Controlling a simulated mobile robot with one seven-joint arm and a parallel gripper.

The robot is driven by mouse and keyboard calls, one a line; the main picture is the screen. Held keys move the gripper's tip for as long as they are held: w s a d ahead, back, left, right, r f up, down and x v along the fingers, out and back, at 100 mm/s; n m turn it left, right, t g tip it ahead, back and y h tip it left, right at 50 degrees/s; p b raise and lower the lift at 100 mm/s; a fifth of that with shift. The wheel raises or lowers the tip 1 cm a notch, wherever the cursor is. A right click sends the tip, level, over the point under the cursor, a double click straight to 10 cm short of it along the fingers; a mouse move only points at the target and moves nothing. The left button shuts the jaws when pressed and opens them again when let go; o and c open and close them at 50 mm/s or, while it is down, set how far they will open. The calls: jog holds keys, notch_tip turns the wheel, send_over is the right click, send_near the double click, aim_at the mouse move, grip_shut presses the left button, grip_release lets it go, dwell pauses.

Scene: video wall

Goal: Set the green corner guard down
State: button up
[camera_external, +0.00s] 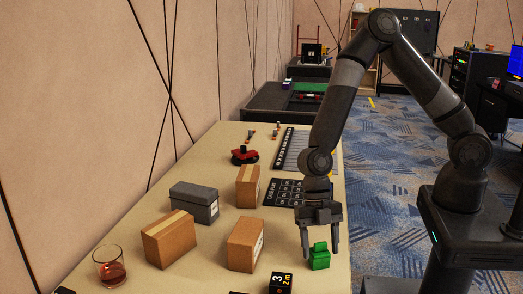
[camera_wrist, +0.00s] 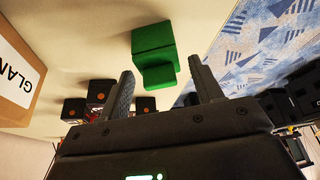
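The green corner guard (camera_external: 320,256) is a small stepped green block near the right edge of the table (camera_external: 205,262). It also shows in the wrist view (camera_wrist: 154,50), beyond the fingertips. My gripper (camera_external: 320,251) points down over it with its fingers apart. In the wrist view my gripper (camera_wrist: 162,82) has a wide gap between its two fingers, and neither finger visibly touches the green block. The block appears to rest on the tabletop.
Cardboard boxes (camera_external: 170,239) (camera_external: 245,244) (camera_external: 248,186), a grey box (camera_external: 194,203) and a glass (camera_external: 109,266) stand to the left. A black box (camera_external: 281,284) marked 3 is close by, in front. The table's right edge is close to the green block.

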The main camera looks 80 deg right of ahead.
jog(key=shift+o, duration=0.2)
jog(key=v, duration=0.7)
jog(key=shift+r, duration=0.35)
jog(key=shift+s, duration=0.1)
jog(key=s+r+h, duration=0.1)
jog(key=s+r, duration=0.4)
jog(key=s, duration=0.1)
jog(key=s+d+r+m+t+h, duration=0.1)
jog(key=s+d+r+m+t, duration=0.2)
jog(key=s+d+r+m, duration=0.3)
jog(key=s+d+r+m+t+h, duration=0.2)
jog(key=s+d+r+m+t, duration=0.2)
jog(key=d+r+m, duration=0.9)
jog(key=s+d+m, duration=0.2)
jog(key=m, duration=0.1)
jog(key=shift+d+r+m, duration=0.15)
jog(key=shift+d+m, duration=0.15)
jog(key=shift+d, duration=0.05)
jog(key=shift+s, duration=0.1)
